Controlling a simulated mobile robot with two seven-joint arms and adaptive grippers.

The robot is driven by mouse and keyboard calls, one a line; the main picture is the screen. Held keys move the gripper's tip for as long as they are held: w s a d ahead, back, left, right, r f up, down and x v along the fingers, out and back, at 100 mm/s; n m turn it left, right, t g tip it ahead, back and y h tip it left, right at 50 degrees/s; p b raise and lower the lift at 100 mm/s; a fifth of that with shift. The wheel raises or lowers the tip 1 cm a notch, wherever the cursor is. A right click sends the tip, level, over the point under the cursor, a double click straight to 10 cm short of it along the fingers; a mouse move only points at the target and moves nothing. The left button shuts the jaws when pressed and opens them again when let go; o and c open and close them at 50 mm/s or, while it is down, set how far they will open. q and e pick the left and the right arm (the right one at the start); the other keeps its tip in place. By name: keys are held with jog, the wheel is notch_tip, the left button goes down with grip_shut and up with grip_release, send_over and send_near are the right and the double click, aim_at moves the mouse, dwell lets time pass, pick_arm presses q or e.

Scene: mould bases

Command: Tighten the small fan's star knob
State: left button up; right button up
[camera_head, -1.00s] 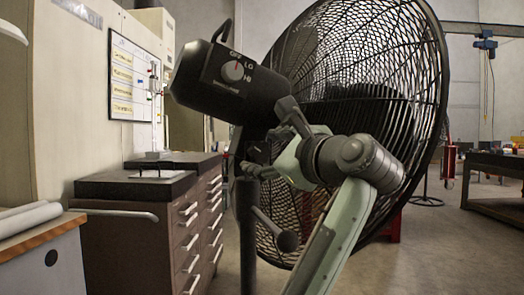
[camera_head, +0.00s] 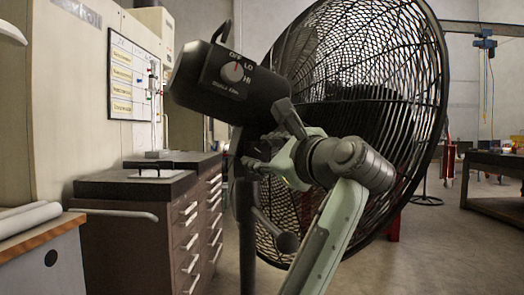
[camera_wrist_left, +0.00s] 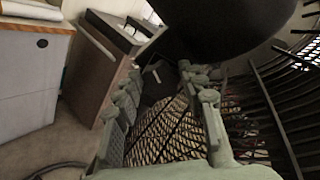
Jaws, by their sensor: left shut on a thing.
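The fan has a black motor housing (camera_head: 225,85) with a dial, a large round wire guard (camera_head: 405,60) and a dark upright post (camera_head: 246,230). My left gripper (camera_head: 250,162) is at the joint below the housing, by the top of the post. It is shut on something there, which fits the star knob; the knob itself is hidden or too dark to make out. In the left wrist view the two green fingers (camera_wrist_left: 162,75) stand on either side of a dark part, with the guard mesh behind. My right gripper is not in view.
A lever with a round end (camera_head: 286,242) sticks out from the post below my gripper. A dark drawer cabinet (camera_head: 150,235) and a wood-edged bench (camera_head: 40,225) stand at the left. A dark table (camera_head: 490,165) is at the far right. Floor is open at right.

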pick_arm(q)
jog(key=m+p, duration=0.1)
jog(key=m, duration=0.1)
jog(key=shift+r+m+p, duration=0.15)
jog(key=shift+m+p, duration=0.2)
jog(key=shift+m, duration=0.05)
jog(key=shift+d+m, duration=0.1)
jog(key=shift+m, duration=1.2)
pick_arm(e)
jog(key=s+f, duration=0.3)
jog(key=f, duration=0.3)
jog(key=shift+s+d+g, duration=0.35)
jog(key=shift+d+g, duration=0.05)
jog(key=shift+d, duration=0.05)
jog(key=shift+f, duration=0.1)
pick_arm(q)
jog(key=o, duration=1.2)
jog(key=shift+c, duration=0.2)
